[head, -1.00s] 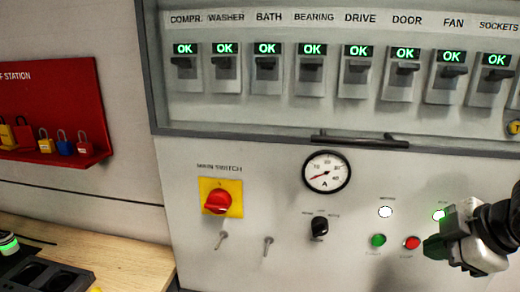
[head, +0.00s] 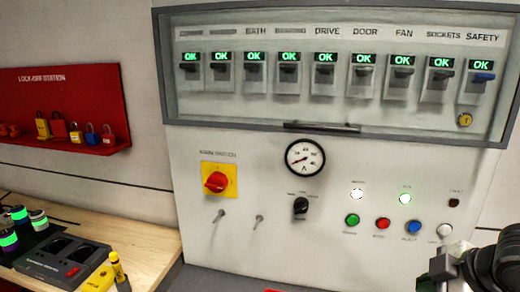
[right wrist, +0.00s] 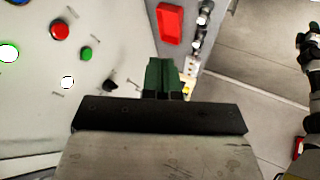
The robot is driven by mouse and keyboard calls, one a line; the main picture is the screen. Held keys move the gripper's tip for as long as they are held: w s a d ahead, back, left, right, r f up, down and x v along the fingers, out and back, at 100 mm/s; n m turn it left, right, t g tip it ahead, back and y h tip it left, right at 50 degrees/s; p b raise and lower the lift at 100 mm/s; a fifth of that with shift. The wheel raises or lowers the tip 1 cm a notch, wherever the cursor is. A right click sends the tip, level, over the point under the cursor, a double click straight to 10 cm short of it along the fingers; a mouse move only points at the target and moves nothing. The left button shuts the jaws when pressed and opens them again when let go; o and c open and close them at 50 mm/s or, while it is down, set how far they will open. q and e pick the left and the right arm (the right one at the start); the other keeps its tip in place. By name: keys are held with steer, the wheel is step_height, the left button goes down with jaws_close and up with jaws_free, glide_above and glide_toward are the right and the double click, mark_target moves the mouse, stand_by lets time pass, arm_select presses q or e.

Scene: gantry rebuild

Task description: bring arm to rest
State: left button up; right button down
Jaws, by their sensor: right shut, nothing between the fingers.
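My right gripper (head: 437,264) is at the lower right edge of the head view, below the panel's row of buttons, and partly cut off. In the right wrist view its green fingers (right wrist: 160,76) are together with nothing between them. They are apart from the grey control panel (head: 270,215). My left gripper is in neither view.
The panel has a red main switch (head: 215,182), a gauge (head: 305,158), a green button (head: 352,220) and a red button (head: 382,223). Breakers above read OK. A red lock-off station (head: 60,90) and wooden bench (head: 150,235) are at left.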

steer(key=s+a+f+m, duration=0.2)
steer(key=s+a+f, duration=0.15)
steer(key=f, duration=0.45)
steer(key=s+a+f+m, duration=0.2)
steer(key=a+f, duration=0.2)
steer(key=f, duration=0.5)
steer(key=s+f+m+g+h, duration=0.3)
steer(key=s+f+m, duration=0.55)
steer(key=s, duration=0.55)
step_height(320, 180, down, 25)
steer(key=g, duration=0.1)
steer(key=s+d+f+n+g, duration=0.1)
steer(key=s+d+f, duration=0.1)
steer(key=s+f, duration=1.4)
step_height(320, 180, down, 2)
steer(key=shift+d+b, duration=0.2)
steer(key=shift+b, duration=0.25)
